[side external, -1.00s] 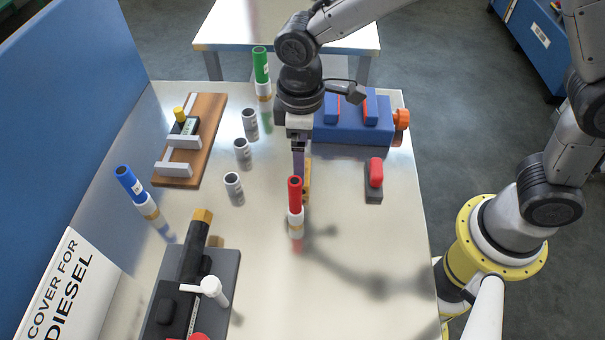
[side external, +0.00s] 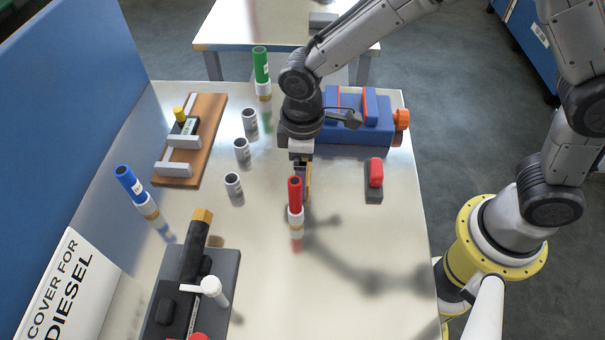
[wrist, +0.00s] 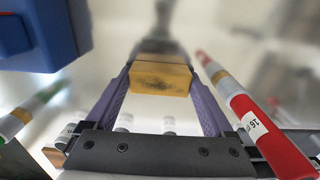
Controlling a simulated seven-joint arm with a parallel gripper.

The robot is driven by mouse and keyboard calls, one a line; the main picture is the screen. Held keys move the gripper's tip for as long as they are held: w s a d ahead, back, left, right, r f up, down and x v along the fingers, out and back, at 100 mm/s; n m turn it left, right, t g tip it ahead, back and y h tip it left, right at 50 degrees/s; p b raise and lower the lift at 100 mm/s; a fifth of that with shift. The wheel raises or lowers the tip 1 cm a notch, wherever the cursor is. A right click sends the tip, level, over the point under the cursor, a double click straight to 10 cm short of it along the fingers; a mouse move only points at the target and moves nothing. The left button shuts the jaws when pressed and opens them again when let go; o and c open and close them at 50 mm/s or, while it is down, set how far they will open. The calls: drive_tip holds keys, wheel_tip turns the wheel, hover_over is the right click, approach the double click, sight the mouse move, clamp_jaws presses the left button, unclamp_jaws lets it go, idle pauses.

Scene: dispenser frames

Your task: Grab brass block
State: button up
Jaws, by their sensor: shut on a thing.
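The brass block (wrist: 160,78) sits between the two purple fingers of my gripper (wrist: 158,88) in the wrist view, with a dark smudge on its near face. My gripper is shut on it. In the side external view the brass block (side external: 309,178) shows as a thin gold strip, mostly hidden by the red tube (side external: 295,192) standing in front of it. My gripper (side external: 303,182) points down there, low over the table, its fingertips partly hidden. I cannot tell if the block touches the table.
The red tube (wrist: 250,115) stands close beside my right finger. A blue vise-like fixture (side external: 355,122) is behind my gripper. Several grey cups (side external: 233,184), a green tube (side external: 261,70) and a blue tube (side external: 133,185) stand to the left. The front right table is clear.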

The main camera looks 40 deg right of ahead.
drive_tip(key=c, duration=0.6)
drive_tip(key=shift+r, duration=0.15)
